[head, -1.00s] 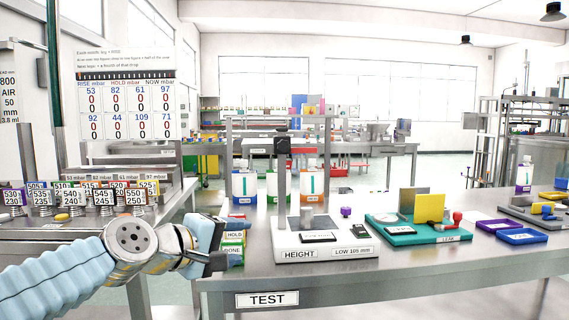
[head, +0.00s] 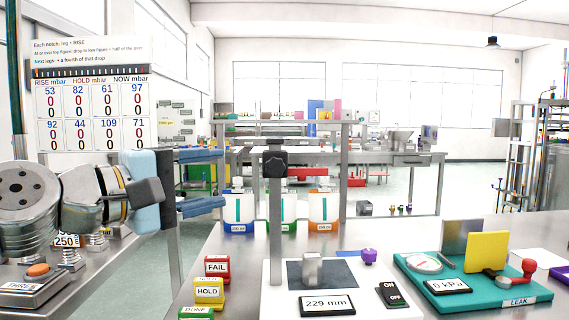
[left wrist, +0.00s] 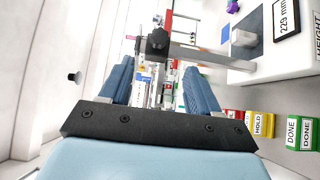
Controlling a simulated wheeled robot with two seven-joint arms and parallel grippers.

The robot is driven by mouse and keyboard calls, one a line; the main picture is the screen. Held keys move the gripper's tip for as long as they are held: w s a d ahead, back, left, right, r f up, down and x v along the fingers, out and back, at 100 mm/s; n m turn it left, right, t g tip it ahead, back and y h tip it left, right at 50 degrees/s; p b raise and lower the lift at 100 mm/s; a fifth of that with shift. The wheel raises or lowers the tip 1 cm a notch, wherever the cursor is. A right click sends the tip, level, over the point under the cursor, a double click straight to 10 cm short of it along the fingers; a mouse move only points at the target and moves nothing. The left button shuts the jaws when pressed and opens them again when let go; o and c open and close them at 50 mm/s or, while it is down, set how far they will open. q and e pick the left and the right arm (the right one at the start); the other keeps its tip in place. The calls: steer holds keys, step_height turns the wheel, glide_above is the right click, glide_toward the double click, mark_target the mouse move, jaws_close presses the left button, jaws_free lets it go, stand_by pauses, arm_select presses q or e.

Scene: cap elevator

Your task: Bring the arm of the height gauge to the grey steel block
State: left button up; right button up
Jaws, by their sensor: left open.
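The height gauge has a white base (head: 278,300), an upright grey column (head: 276,225) and a black arm with a knob (head: 275,160) high on the column. The grey steel block (head: 312,268) stands on a dark plate on the base, well below the arm. The display (head: 327,304) reads 229 mm. My left gripper (head: 222,182) is open and empty, left of the column at about the arm's height. In the left wrist view the black arm (left wrist: 157,42) shows ahead, between the fingers (left wrist: 160,75) and beyond their tips. My right gripper is out of view.
Red, yellow and green label blocks (head: 208,291) stand left of the gauge. An ON/OFF switch (head: 391,294) and a purple knob (head: 369,256) are at its right. The teal leak tester (head: 470,285) stands further right. Bottles (head: 238,212) stand behind.

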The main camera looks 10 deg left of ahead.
mark_target(269, 168)
arm_select(q)
steer(key=p+x, duration=0.2)
steer(key=x, duration=1.2)
steer(key=shift+w, duration=0.1)
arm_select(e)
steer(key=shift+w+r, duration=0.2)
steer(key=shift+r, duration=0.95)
